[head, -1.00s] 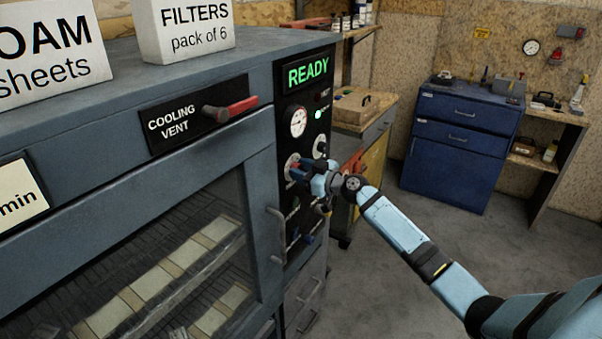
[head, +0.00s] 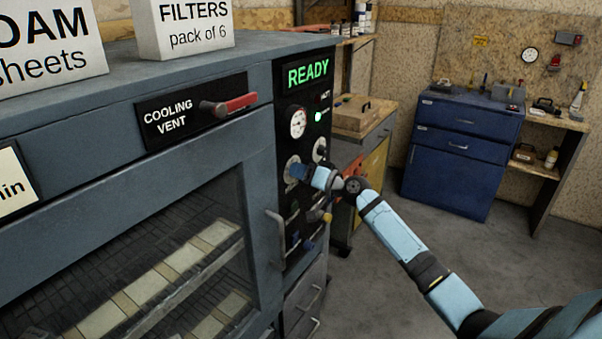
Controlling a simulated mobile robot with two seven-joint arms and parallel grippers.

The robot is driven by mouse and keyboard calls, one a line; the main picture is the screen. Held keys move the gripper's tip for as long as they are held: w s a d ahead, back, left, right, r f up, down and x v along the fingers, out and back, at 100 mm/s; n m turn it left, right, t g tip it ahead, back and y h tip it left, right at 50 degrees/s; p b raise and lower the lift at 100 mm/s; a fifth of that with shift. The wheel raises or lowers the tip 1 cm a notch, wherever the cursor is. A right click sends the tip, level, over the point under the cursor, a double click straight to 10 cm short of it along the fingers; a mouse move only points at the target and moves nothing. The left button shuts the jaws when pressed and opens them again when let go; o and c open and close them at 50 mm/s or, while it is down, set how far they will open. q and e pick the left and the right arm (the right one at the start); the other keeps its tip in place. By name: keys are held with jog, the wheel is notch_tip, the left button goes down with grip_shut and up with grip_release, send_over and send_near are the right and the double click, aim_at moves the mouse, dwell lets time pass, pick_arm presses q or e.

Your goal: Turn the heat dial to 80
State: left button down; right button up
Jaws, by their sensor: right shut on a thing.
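The oven's black control panel (head: 290,132) carries a lit READY display (head: 308,73), a round gauge (head: 298,122) and several knobs. My right gripper (head: 301,172) is at the dial (head: 291,165) on the left of the panel, below the gauge. It is shut on this dial, and its fingers cover most of the dial face. I cannot read the dial's marks or its setting. Another dial (head: 320,149) sits just up and to the right, apart from the fingers. My left gripper is not in view.
A red-handled cooling vent lever (head: 237,106) and the oven door handle (head: 276,238) stick out left of the panel. Lower knobs (head: 309,245) are below my gripper. A wooden box (head: 363,112) stands on the bench behind. The floor (head: 400,270) at right is clear.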

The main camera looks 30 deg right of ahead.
jog(key=m+p, duration=0.4)
jog(key=m, duration=0.7)
jog(key=shift+p, duration=0.35)
jog(key=shift+m, duration=0.4)
jog(key=o, duration=0.9)
